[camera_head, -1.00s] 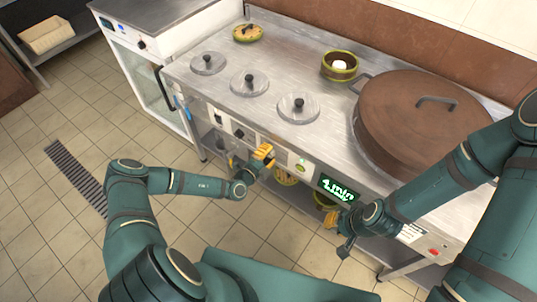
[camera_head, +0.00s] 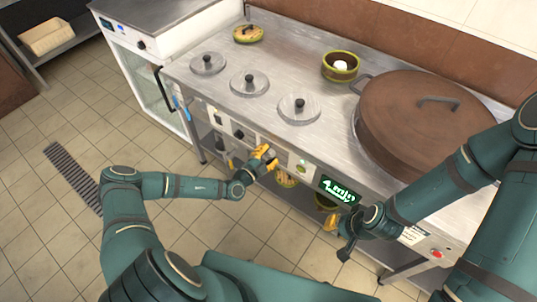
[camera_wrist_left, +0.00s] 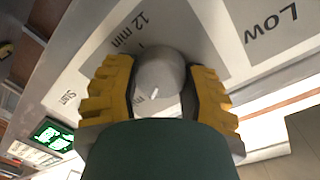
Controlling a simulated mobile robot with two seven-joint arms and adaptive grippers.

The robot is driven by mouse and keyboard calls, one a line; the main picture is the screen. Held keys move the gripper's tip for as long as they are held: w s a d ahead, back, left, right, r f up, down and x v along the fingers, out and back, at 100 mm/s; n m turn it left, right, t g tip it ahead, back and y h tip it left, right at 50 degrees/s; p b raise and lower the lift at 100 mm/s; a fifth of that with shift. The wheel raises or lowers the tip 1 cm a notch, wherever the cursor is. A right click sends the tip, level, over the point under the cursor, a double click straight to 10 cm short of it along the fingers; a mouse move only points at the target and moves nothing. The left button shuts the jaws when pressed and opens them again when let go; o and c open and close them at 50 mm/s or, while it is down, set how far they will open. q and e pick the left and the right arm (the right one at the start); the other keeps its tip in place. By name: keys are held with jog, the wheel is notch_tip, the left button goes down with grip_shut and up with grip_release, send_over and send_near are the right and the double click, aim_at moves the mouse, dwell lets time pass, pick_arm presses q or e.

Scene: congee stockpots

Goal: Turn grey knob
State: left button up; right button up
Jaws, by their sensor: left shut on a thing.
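The grey knob (camera_wrist_left: 160,80) sits on the stove's front panel, with dial labels "12 min", "Start" and "LOW" around it in the left wrist view. My left gripper (camera_wrist_left: 158,92) has its yellow fingers on both sides of the knob, shut on it. In the head view, the left gripper (camera_head: 265,158) is against the front panel and covers most of the knob.
The green-lit display (camera_head: 339,190) is on the panel right of the knob. Three grey lids (camera_head: 298,106) lie in the countertop. A large brown-lidded pot (camera_head: 424,112) and a bowl (camera_head: 340,67) stand on the counter. The tiled floor is free at left.

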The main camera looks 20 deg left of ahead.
pick_arm(q)
jog(key=shift+d+r, duration=0.1)
jog(key=shift+r, duration=0.1)
jog(key=o, duration=1.2)
jog(key=shift+f, duration=0.1)
jog(key=shift+s+a, duration=0.2)
jog(key=shift+s, duration=0.05)
jog(key=v, duration=1.1)
jog(key=shift+s, duration=0.2)
